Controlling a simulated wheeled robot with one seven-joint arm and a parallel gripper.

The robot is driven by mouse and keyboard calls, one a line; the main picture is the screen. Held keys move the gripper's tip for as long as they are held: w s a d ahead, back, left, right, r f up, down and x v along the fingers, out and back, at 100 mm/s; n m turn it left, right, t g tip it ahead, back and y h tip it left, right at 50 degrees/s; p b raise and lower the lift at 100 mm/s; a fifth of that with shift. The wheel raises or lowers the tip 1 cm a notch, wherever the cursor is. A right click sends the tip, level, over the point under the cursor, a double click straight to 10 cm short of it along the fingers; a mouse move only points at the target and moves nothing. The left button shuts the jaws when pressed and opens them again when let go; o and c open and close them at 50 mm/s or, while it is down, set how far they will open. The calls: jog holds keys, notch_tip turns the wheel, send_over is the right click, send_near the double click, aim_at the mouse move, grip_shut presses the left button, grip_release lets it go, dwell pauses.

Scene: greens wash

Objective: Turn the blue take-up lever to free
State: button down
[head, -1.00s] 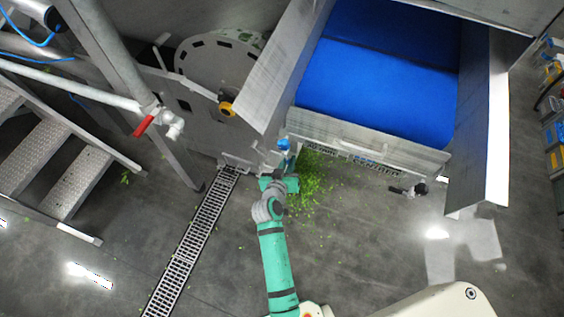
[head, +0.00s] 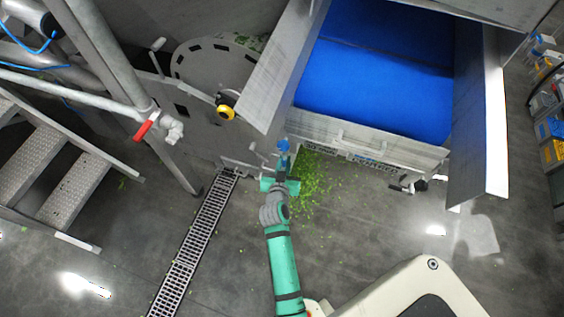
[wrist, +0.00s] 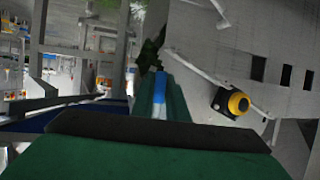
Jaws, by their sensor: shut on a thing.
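The blue take-up lever (head: 283,145) is a small blue handle at the lower left corner of the steel feed hopper, above the floor. My gripper (head: 282,163), on the green arm, reaches up to it from below. In the wrist view the blue and white lever (wrist: 160,97) stands between my green fingers (wrist: 160,112), and the gripper is shut on it. The near finger and dark pad fill the bottom of that view and hide the lever's lower part. I cannot read any free or locked marking.
The hopper with its blue belt (head: 375,80) is above right. A yellow and black knob (head: 226,112) sits left on the machine's side. A red-handled valve (head: 144,130) and metal steps (head: 60,190) are further left. Green scraps (head: 314,185) litter the floor beside the drain grate (head: 193,245).

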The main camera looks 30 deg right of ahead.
jog(key=shift+f, duration=0.15)
jog(key=c, duration=1.7)
grip_release()
jog(key=shift+c, duration=0.2)
jog(key=v, duration=1.1)
